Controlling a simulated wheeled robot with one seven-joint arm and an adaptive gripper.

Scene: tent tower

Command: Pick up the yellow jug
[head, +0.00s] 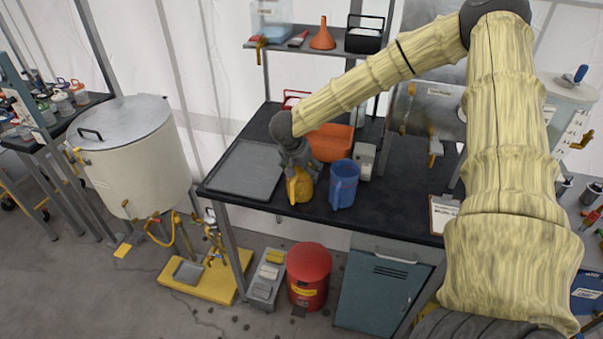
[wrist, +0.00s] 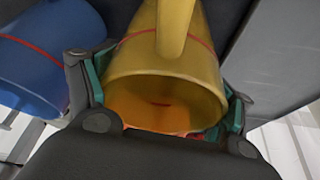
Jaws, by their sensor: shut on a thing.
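The yellow jug (head: 300,187) is at the front of the dark bench top, below my gripper (head: 295,165) in the head view. In the wrist view the yellow jug (wrist: 165,72) fills the middle, with its handle towards the top and a red line around its body. My gripper (wrist: 160,105) has a finger on each side of the jug and is shut on it. The head view does not clearly show whether the jug's base touches the bench.
A blue jug (head: 343,184) stands close to the right of the yellow jug; it also shows in the wrist view (wrist: 40,65). A grey tray (head: 243,171) lies to the left. An orange bin (head: 330,142) sits behind. The bench's front edge is close.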

